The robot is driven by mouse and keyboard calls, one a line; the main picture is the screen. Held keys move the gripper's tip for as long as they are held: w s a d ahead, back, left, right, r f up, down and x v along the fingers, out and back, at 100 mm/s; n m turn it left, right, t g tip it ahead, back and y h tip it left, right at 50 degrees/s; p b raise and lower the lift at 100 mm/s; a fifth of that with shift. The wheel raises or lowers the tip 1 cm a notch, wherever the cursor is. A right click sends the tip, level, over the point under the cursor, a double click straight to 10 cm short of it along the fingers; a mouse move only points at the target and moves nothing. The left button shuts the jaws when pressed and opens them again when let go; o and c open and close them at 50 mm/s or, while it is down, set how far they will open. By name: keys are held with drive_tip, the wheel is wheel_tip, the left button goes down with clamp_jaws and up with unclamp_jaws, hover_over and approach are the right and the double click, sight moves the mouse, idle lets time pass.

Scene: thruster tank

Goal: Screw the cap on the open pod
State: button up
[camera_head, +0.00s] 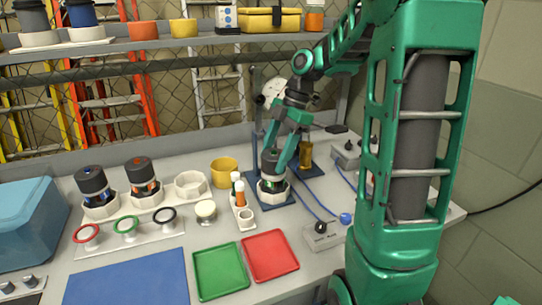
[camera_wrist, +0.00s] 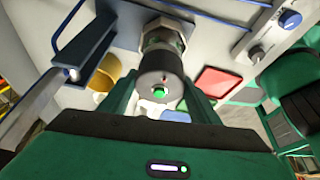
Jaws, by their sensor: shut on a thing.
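The pod (camera_head: 271,185) stands upright in a pale holder on a blue plate at the middle of the bench. A dark grey cap (camera_head: 270,161) with a green dot sits at its top. My gripper (camera_head: 285,155) reaches down from above and is shut on the cap, one finger on each side. In the wrist view the cap (camera_wrist: 160,85) fills the space between the fingers, and the pod (camera_wrist: 163,40) shows beyond it. The cap looks in line with the pod. I cannot tell how far the threads are engaged.
Two capped pods (camera_head: 142,180) stand in holders at left beside an empty holder (camera_head: 190,186). A rack of tubes (camera_head: 243,214), a yellow cup (camera_head: 224,171) and rings on a stand (camera_head: 127,226) are near. Green (camera_head: 221,270) and red (camera_head: 270,256) trays lie in front.

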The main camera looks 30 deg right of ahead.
drive_tip(key=shift+f, duration=0.4)
idle(0.3)
drive_tip(key=o, duration=1.1)
drive_tip(key=shift+r, duration=0.15)
drive_tip(key=v, duration=1)
drive_tip(key=shift+w+d+r, duration=0.1)
drive_tip(key=shift+r, duration=0.1)
